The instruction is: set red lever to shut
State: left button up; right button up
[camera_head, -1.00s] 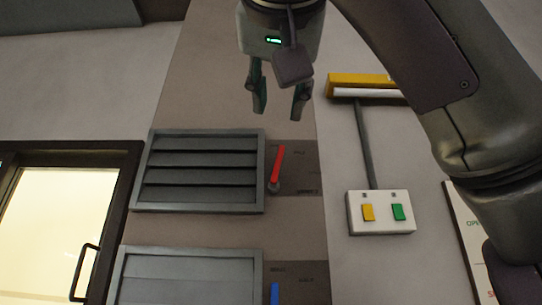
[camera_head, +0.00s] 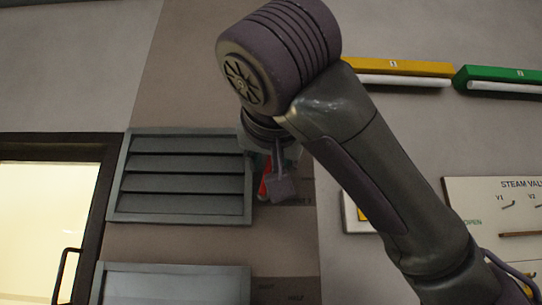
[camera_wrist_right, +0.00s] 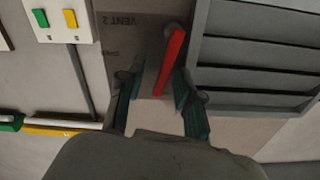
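The red lever (camera_wrist_right: 170,60) stands on a brown wall panel beside a grey louvred vent (camera_head: 185,176), close to a "VENT 2" label in the right wrist view. The vent's slats stand open with dark gaps. My right gripper (camera_wrist_right: 157,76) is open, with one finger on each side of the lever; I cannot tell whether either finger touches it. In the head view my right wrist hides most of the lever, and only a red strip (camera_head: 264,187) shows. My left gripper is not in view.
A second grey vent (camera_head: 170,286) is below. A switch box with yellow and green buttons (camera_wrist_right: 58,20) is on the wall. Yellow (camera_head: 397,68) and green (camera_head: 500,78) fixtures, a steam valve board (camera_head: 490,208) and a door frame (camera_head: 103,180) are around.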

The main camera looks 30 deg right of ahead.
jog(key=shift+s+a, duration=0.2)
jog(key=shift+a, duration=0.05)
grip_shut()
jog(key=b, duration=0.2)
jog(key=n+b, duration=0.1)
jog(key=b, duration=0.1)
jog(key=shift+w+a+f+n, duration=0.1)
jog(key=shift+w+a+n, duration=0.15)
jog(key=shift+a+n, duration=0.05)
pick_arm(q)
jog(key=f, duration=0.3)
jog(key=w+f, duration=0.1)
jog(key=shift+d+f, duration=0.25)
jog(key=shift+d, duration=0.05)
pick_arm(e)
jog(key=shift+w+a+n, duration=0.1)
jog(key=shift+n, duration=0.6)
